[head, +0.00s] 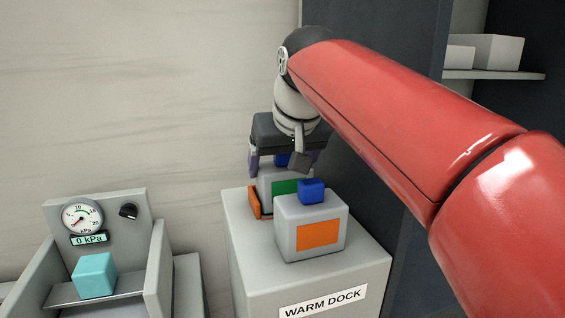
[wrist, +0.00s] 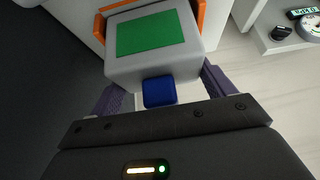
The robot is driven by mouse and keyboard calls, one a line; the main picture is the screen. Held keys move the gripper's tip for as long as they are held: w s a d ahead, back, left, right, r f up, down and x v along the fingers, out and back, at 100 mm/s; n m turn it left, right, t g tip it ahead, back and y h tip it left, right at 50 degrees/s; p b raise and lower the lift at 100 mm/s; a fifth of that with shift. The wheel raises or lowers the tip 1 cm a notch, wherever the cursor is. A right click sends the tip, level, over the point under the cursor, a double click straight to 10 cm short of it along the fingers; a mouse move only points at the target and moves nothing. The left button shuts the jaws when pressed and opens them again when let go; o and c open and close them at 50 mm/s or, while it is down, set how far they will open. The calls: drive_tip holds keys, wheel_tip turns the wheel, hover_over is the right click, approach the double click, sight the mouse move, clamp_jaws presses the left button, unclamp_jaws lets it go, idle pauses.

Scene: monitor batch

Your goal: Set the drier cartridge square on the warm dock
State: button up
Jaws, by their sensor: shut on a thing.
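The grey block with a green patch, which I take for the drier cartridge (head: 268,176), has a blue knob on top. My gripper (head: 279,165) is above it, shut on its body with a purple finger at either side. In the wrist view the cartridge (wrist: 189,66) sits between the fingers, green patch up-frame. The warm dock (head: 248,278) is a pale labelled pedestal. Orange guides (head: 254,202) stand beside the cartridge and also show in the wrist view (wrist: 199,17). The front block hides the cartridge's base, so I cannot tell whether it touches the dock or sits square.
A second grey block (head: 283,236) with an orange patch and blue knob stands on the dock's front. At left is a gauge stand (head: 157,266) reading 0 kPa, holding a teal cube (head: 95,275). A dark cabinet and shelf (head: 495,75) rise at right.

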drive_tip(key=shift+f, duration=0.3)
drive_tip(key=o, duration=1)
drive_tip(key=shift+o, duration=0.2)
drive_tip(key=shift+r+p, duration=0.3)
drive_tip(key=shift+r, duration=0.25)
drive_tip(key=p+v, duration=0.2)
drive_tip(key=v, duration=0.9)
drive_tip(key=shift+s+r, duration=0.2)
drive_tip(key=shift+r, duration=0.05)
drive_tip(key=shift+d, duration=0.1)
